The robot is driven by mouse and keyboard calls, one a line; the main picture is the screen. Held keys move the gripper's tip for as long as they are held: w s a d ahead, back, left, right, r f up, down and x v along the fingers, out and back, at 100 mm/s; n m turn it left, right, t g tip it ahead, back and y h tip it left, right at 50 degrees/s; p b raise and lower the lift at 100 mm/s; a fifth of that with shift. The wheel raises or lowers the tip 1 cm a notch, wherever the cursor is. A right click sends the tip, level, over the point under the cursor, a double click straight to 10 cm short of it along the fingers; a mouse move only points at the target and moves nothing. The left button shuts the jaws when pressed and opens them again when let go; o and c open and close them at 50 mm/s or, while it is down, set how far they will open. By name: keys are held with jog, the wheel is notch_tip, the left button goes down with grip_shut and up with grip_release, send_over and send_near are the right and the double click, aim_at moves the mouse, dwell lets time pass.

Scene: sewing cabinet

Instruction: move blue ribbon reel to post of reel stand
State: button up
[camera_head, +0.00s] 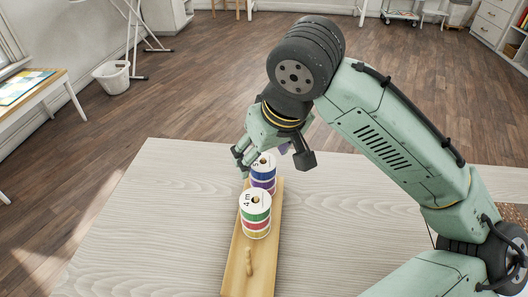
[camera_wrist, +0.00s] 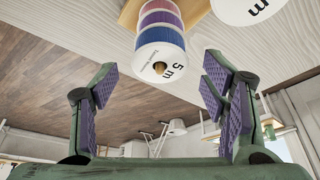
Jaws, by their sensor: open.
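The blue ribbon reel (camera_head: 263,174) is the top one of a stack at the far end of the wooden reel stand (camera_head: 268,270). Its white face reads "5 m" in the wrist view (camera_wrist: 160,45), with purple and pinkish reels under it. A nearer stack has a green reel (camera_head: 255,216) on top, over red and yellow ones. The near wooden post (camera_head: 249,262) of the stand is bare. My gripper (camera_head: 273,158) is open and empty, its fingers spread close by the far stack. In the wrist view my gripper (camera_wrist: 160,75) has the blue reel just beyond its fingertips.
The stand lies on a pale wooden tabletop (camera_head: 175,225) that is clear to its left and right. The nearer stack stands close to the far one. My arm reaches over the table's right side. A white bin (camera_head: 112,77) stands on the floor far off.

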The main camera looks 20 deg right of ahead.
jog(key=shift+r, duration=0.1)
jog(key=v, duration=1.1)
jog(key=shift+s+r, duration=0.25)
jog(key=shift+r, duration=0.1)
jog(key=shift+d, duration=0.15)
